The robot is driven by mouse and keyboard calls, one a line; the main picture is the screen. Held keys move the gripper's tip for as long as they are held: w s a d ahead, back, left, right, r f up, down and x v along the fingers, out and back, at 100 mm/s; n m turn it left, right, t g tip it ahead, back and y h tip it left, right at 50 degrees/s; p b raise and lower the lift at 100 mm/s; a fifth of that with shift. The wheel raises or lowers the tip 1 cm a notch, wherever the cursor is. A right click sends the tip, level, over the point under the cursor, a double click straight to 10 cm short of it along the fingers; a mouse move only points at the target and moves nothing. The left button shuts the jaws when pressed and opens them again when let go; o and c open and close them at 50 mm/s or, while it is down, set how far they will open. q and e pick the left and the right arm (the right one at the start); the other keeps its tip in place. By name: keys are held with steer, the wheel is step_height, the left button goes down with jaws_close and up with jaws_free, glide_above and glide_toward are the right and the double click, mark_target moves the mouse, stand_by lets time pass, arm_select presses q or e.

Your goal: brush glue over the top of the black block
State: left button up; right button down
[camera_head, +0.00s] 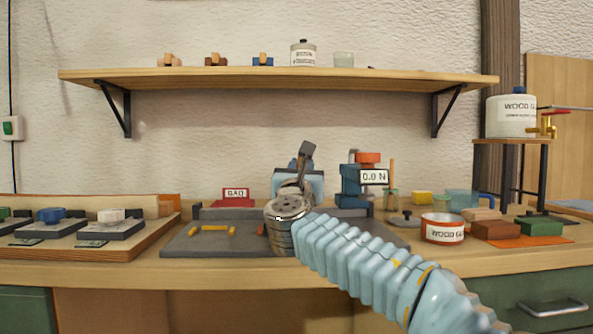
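A red and white pot labelled as wood glue (442,230) stands at the right of the bench. A thin orange-tan stick (391,175) stands upright in a small greenish jar (391,200); it may be a brush handle. I cannot pick out the black block with certainty. My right arm reaches in from the lower right over the grey mat (212,245). Its grey wrist hides most of my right gripper (300,165), so I cannot tell whether it is open or holds something. My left gripper is out of view.
A blue stand with a "0.0 N" display (374,177) is behind the mat. Brown (495,229) and green (541,225) blocks sit at the right. A wooden board with knobbed blocks (110,227) fills the left. A shelf (280,76) hangs above.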

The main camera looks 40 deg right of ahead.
steer(key=shift+w+a+p, duration=0.95)
steer(key=shift+w+a, duration=1)
steer(key=shift+a, duration=1.3)
steer(key=shift+s+d+b, duration=0.3)
steer(key=shift+s+d, duration=0.4)
steer(key=shift+d, duration=0.4)
steer(key=shift+s+d+b, duration=0.35)
steer(key=shift+s+d, duration=0.3)
steer(key=shift+d, duration=0.5)
steer(key=shift+s+d+b, duration=0.3)
steer(key=shift+s+d, duration=0.4)
steer(key=shift+d, duration=0.4)
step_height(320, 180, up, 6)
steer(key=p, duration=0.5)
steer(key=shift+p, duration=0.3)
